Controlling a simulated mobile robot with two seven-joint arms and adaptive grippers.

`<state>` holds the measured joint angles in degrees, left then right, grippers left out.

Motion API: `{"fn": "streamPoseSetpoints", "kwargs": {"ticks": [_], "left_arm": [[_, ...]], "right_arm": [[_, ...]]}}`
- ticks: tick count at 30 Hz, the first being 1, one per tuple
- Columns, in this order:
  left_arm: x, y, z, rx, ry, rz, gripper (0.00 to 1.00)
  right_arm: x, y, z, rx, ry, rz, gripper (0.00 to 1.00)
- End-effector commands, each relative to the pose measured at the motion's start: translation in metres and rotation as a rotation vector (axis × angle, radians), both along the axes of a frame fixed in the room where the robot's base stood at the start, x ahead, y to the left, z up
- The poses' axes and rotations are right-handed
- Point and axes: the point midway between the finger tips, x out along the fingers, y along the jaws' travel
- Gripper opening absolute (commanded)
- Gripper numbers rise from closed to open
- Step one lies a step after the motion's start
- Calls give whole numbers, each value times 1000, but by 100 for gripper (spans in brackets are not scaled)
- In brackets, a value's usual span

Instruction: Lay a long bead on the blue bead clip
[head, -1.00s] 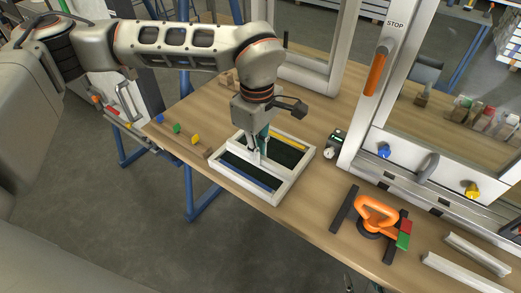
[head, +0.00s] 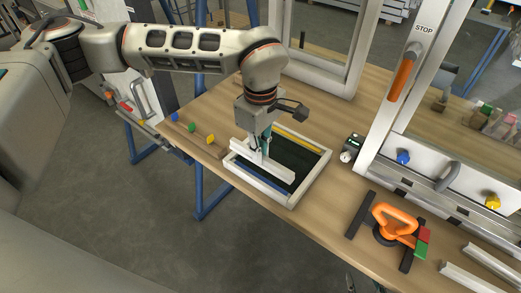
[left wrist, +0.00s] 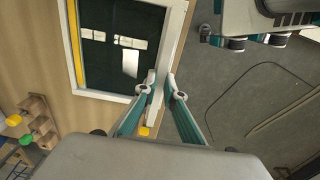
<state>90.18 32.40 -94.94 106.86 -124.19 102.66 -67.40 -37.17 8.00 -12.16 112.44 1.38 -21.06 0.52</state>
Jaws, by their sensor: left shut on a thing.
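A white frame (head: 309,186) with a dark pane (head: 303,161) lies on the wooden table. The blue bead clip (head: 244,172) shows as a strip along its near left side, partly covered. My left gripper (head: 262,152) is over this side, pointing down, shut on a long white bead (head: 280,170). The bead lies roughly along the blue side; whether it touches the clip I cannot tell. In the left wrist view the fingers (left wrist: 161,92) close around the bead (left wrist: 156,112), beside the frame's white edge (left wrist: 174,45). My right gripper is not in view.
Blue, green and yellow pieces (head: 210,139) stand at the table's left edge. A small device (head: 350,148), an orange-handled tool (head: 396,218) and white profiles (head: 470,276) are on the right. A tall white frame (head: 365,50) rises behind.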

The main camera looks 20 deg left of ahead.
Motion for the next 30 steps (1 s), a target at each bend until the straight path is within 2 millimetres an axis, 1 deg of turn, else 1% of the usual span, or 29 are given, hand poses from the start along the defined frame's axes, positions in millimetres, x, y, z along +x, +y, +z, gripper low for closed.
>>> {"fn": "streamPoseSetpoints", "kwargs": {"ticks": [1,9,15,19,30], "left_arm": [[0,0,-5,1,2,0,0],[-1,0,-28,0,4,0,0],[-1,0,-41,0,4,0,0],[-1,0,-44,0,3,0,0],[0,0,-44,0,1,0,0]], "right_arm": [[-1,0,-4,-1,2,0,40],[-4,0,-19,-1,13,0,40],[-7,0,-27,-1,19,0,40],[-7,0,-29,-1,21,0,40],[-6,0,-26,-1,17,0,40]]}}
